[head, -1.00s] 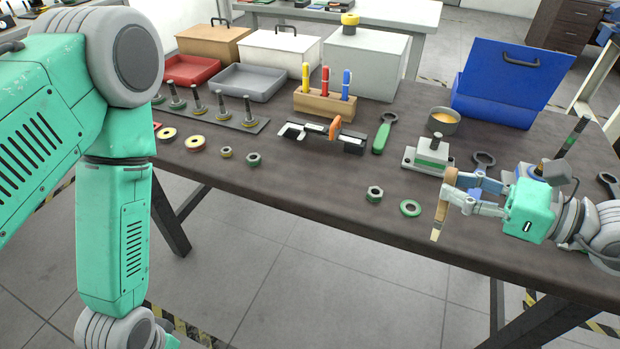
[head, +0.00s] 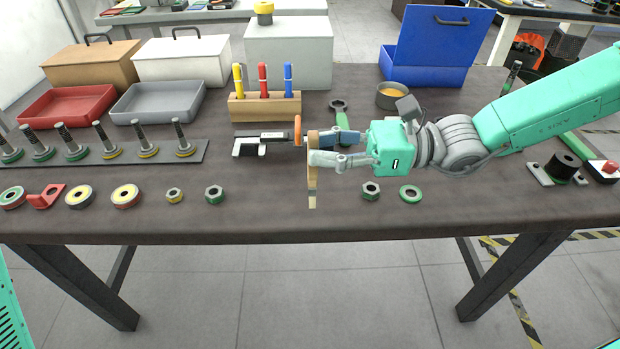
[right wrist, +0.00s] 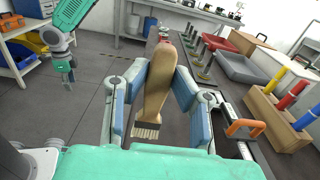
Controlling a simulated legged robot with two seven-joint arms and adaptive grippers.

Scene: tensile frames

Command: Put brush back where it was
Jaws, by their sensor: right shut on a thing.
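The brush has a tan wooden handle and pale bristles. In the head view the brush (head: 313,180) hangs upright, bristles down, near the table's front edge, in front of a black and silver caliper-like tool. My right gripper (head: 316,158) is shut on its handle. In the right wrist view the brush (right wrist: 156,85) sits between the two blue finger pads of the right gripper (right wrist: 157,97), bristles towards the camera. My left gripper (right wrist: 66,76) shows small at the upper left of the right wrist view; its fingers are too small to read.
A wooden block (head: 264,107) holds three markers. A nut (head: 370,190) and a green ring (head: 410,194) lie under my right arm. Nuts and rings lie along the front left. A blue box (head: 430,60) stands open behind.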

